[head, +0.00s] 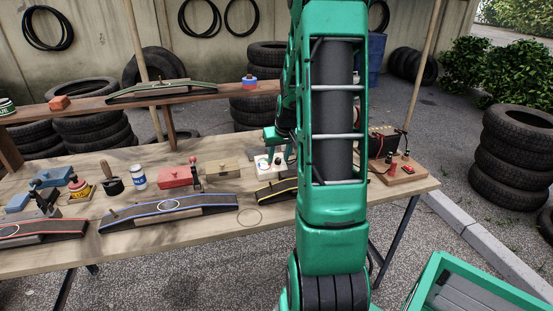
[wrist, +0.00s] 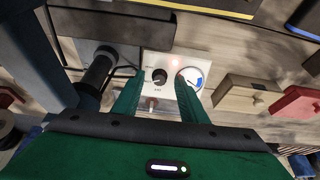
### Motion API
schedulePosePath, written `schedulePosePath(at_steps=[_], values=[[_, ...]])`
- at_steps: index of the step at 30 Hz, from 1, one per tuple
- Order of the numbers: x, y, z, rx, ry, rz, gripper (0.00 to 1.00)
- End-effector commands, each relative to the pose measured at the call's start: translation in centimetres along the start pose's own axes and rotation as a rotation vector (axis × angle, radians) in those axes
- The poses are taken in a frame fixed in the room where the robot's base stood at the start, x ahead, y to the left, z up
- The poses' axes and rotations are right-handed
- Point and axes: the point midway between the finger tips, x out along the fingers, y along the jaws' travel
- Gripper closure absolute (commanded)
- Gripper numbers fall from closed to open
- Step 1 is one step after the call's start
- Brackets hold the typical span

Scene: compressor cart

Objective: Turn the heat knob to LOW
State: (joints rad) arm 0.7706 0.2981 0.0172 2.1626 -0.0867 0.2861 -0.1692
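The heat knob (wrist: 159,75) is a small round black knob on a white panel (wrist: 165,61). Small marks around it are too blurred to read, so I cannot tell its setting. A round white gauge (wrist: 190,78) with a blue sector sits right of the knob. My gripper (wrist: 158,78) is open, with its two green fingers apart and the knob showing between their tips. I cannot tell whether either finger touches it. In the head view, the white unit (head: 262,163) stands on the bench, partly hidden by my arm.
The wooden bench (head: 235,222) carries a red box (head: 178,177), a tan box (head: 222,171) and a blue-edged track (head: 165,210) left of the unit. A black battery-like box (head: 381,141) is at right. In the wrist view, a dark cylinder (wrist: 97,70) lies close left of the fingers.

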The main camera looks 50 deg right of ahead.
Motion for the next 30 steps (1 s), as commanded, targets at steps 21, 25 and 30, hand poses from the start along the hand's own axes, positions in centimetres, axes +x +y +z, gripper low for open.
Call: schedulePosePath(at_steps=[21,25,30], values=[[0.62,-0.04,-0.02,-0.007,0.001,0.000,1.00],[0.61,-0.15,-0.04,-0.075,0.001,0.002,1.00],[0.61,-0.13,-0.03,-0.152,0.000,0.005,1.00]])
